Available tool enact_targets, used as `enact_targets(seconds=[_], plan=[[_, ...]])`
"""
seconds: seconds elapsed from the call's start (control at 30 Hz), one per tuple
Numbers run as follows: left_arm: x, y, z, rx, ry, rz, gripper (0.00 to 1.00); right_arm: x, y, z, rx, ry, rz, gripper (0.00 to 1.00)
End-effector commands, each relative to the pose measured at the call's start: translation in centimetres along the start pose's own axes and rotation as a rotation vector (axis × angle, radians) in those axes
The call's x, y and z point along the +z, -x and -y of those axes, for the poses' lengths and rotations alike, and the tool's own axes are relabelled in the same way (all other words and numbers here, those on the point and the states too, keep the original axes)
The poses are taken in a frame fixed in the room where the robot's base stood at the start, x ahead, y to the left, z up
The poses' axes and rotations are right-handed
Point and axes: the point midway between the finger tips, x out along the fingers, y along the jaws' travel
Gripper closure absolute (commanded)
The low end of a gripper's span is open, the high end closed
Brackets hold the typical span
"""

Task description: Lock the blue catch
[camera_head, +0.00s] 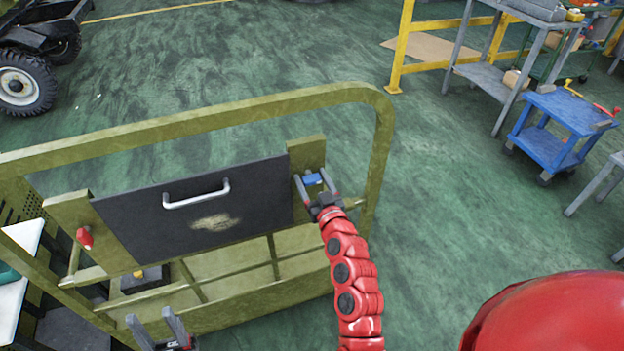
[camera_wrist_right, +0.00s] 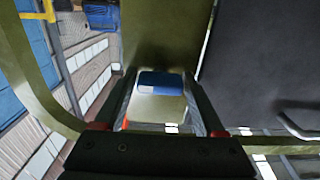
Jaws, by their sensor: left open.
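The blue catch (camera_head: 313,179) sits on the olive plate at the right end of the black panel (camera_head: 220,200). The right wrist view shows the catch (camera_wrist_right: 160,84) with a blue upper part and a pale lower part. My right gripper (camera_head: 314,185) is open with one finger on each side of the catch; I cannot tell whether either finger touches it. A red catch (camera_head: 84,238) is at the panel's left end. My left gripper (camera_head: 155,322) is open and empty at the bottom edge, in front of the frame's lower part.
An olive tubular frame (camera_head: 230,118) arches over the panel, which bears a silver handle (camera_head: 196,194). A blue cart (camera_head: 567,125) and a grey table (camera_head: 495,75) stand at the far right. A wheeled vehicle (camera_head: 35,60) is at the top left. The green floor between is clear.

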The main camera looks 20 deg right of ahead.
Motion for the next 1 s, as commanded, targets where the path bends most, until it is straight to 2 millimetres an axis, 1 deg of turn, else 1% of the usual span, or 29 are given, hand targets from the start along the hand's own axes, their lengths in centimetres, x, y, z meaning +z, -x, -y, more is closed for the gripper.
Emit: enact_targets(seconds=[0.03,0.33,0.53,0.67,0.87,1.0], plan=[[0.0,0.0,0.0,0.0,0.0,0.0,0.5,0.0,0.0,0.0,0.0,0.0,0.0,0.39],[0.0,0.0,0.0,0.0,0.0,0.0,0.5,0.0,0.0,0.0,0.0,0.0,0.0,0.93],[0.0,0.1,0.0,0.0,0.0,0.0,0.5,0.1,0.0,0.0,0.001,-0.013,0.0,0.93],[0.1,0.4,0.0,0.0,0.0,0.0,0.5,0.1,0.0,-0.1,0.001,-0.051,-0.001,0.93],[0.2,1.2,-0.1,0.0,0.0,0.0,0.5,0.2,0.0,-0.1,0.001,-0.17,0.0,0.93],[0.3,1.8,-0.1,0.0,0.0,0.0,0.5,0.3,0.0,-0.1,0.001,-0.29,0.0,0.93]])
